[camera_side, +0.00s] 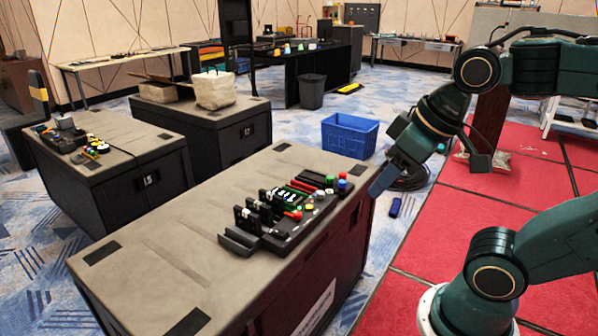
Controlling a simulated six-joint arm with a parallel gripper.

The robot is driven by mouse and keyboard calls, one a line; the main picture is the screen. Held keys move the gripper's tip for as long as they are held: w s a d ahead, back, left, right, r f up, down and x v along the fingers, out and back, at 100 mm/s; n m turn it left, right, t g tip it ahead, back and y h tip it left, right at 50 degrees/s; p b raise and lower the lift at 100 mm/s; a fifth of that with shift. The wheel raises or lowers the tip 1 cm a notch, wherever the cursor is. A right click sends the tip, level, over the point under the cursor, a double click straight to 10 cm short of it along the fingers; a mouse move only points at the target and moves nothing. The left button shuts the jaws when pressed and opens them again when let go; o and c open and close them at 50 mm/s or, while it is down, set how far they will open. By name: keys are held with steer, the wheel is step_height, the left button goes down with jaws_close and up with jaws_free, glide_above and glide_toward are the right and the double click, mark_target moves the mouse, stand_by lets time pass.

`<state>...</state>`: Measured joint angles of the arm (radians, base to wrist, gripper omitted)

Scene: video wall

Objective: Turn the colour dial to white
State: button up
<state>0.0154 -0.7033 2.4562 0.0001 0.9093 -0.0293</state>
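A dark control panel (272,243) lies on the top of the near cabinet. It carries black upright parts, a green-lit board, red bars and small coloured knobs or buttons. A green button (330,180), a blue button (343,175) and a red button (342,184) sit at its far right end. Yellow and red round parts lie along its right side. The colour dial is too small to pick out for certain, and its setting cannot be read. My gripper (379,184) hangs just right of the panel's far end, apart from it in the picture. Its finger opening cannot be made out.
The near cabinet's top (165,255) is clear left of the panel. A blue crate (349,136) stands on the floor behind my gripper. A second cabinet (120,160) at the left holds another panel. A bag (214,89) stands on a third cabinet.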

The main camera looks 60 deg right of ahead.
steer(key=w+d+r+n+g, duration=0.1)
steer(key=w+d+r, duration=0.15)
steer(key=w, duration=0.45)
steer(key=w+d+r+n, duration=0.1)
steer(key=w+d+r, duration=0.15)
steer(key=w, duration=0.45)
steer(key=n+g, duration=0.4)
glide_above(321, 193)
step_height(321, 193, down, 26)
steer(key=shift+w+f, duration=0.1)
steer(key=shift+f, duration=0.1)
steer(key=shift+f, duration=0.1)
step_height(321, 193, down, 14)
steer(key=shift+r, duration=0.2)
